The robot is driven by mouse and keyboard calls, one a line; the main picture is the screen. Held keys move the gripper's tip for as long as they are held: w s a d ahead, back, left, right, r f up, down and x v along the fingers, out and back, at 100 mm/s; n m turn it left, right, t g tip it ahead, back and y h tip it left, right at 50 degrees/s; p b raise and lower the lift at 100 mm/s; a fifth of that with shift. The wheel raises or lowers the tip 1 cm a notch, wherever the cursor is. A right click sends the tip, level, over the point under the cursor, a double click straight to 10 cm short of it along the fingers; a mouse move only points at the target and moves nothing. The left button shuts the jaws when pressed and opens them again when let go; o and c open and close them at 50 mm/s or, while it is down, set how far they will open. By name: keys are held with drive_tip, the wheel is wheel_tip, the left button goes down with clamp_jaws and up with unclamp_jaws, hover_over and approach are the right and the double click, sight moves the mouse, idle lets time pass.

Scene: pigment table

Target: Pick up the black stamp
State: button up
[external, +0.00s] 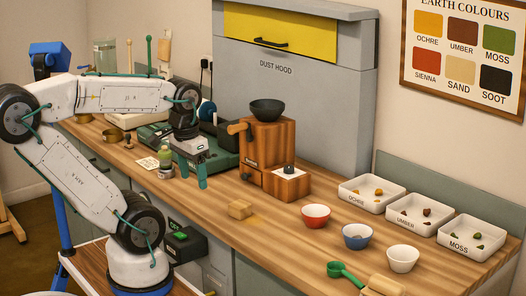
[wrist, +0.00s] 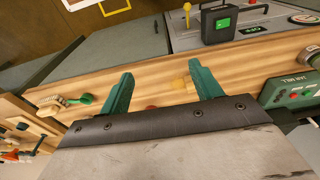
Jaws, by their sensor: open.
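A small black object (external: 289,169), which looks like the black stamp, stands on the white top of a low box or open drawer at the front of the wooden grinder (external: 265,143). My gripper (external: 193,175) is open and empty. It hangs above the table, left of the grinder and apart from the black object. In the wrist view my two green fingers (wrist: 163,92) are spread wide with nothing held. I cannot make out the black object in the wrist view; my gripper body hides the lower part of that picture.
A red bowl (external: 316,217), a blue bowl (external: 357,237) and a white bowl (external: 403,259) stand farther right. A green scoop (external: 347,273) lies near the front. A green jar (external: 165,157) stands left.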

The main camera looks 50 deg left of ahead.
drive_tip(key=shift+c, duration=0.3)
drive_tip(key=c, duration=0.3)
